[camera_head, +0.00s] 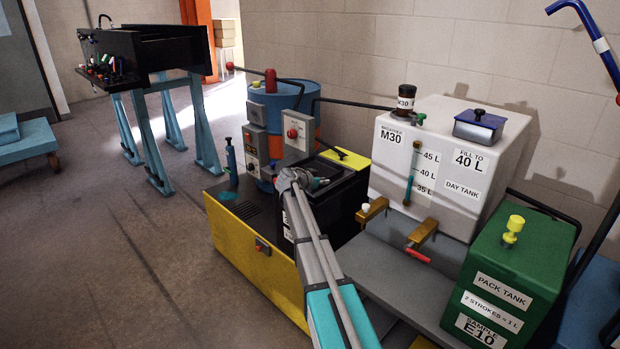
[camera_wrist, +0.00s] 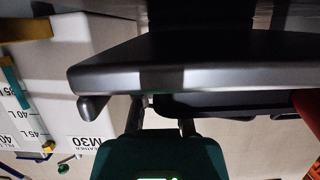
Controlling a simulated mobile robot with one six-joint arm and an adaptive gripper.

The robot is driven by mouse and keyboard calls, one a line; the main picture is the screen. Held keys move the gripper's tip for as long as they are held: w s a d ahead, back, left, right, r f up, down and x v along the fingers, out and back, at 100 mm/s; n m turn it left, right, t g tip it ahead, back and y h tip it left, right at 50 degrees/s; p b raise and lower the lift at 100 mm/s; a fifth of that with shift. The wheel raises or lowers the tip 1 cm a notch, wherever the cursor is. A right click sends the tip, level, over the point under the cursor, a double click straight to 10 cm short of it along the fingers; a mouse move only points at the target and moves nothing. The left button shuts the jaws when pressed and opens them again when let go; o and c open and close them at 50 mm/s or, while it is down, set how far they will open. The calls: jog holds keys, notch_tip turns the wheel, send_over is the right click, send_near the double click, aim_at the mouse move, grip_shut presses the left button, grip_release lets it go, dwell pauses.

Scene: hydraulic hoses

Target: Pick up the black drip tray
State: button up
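A black, tray-like body with a smooth straight rim (camera_wrist: 220,77) fills the upper wrist view, very close. I take it for the drip tray, though I cannot confirm this. In the head view, a black open-topped box (camera_head: 342,200) stands on the yellow-sided unit beside the white tank, and my gripper (camera_head: 318,184) is at its upper left edge. In the wrist view, two grey fingers of my gripper (camera_wrist: 162,118) run up to the black rim. Their tips are hidden, so I cannot tell whether they hold it.
A green pack tank (camera_head: 508,275) is further right. A blue drum (camera_head: 290,100) and control boxes are behind. A black basin (camera_head: 160,48) on blue legs stands far left.

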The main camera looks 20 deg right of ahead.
dwell(0.5)
grip_shut()
jog(key=shift+r, duration=0.2)
notch_tip(320, 180, up, 2)
jog(key=shift+r+p, duration=0.1)
jog(key=shift+p, duration=1.15)
jog(key=s+r+p, duration=1)
jog(key=s, duration=0.4)
jog(key=shift+r, duration=0.25)
jog(key=shift+a, duration=0.1)
